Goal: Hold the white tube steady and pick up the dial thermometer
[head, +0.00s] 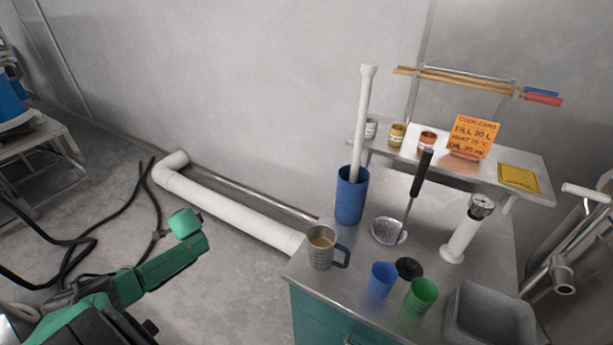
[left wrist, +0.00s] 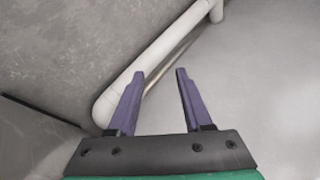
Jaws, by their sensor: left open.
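The white tube (head: 460,240) stands upright, slightly tilted in the picture, on the right part of the metal worktop. The dial thermometer (head: 481,206) sits at the top of the tube, its round face showing; its stem is hidden, apparently inside the tube. My right gripper is not in view.
On the worktop (head: 354,259) stand a metal mug (head: 321,247), a blue container with a white rod (head: 351,195), a strainer (head: 390,231), blue (head: 382,279) and green (head: 420,296) cups, and a grey bin (head: 489,318). A shelf (head: 525,163) is behind. A white floor pipe (head: 230,211) runs left.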

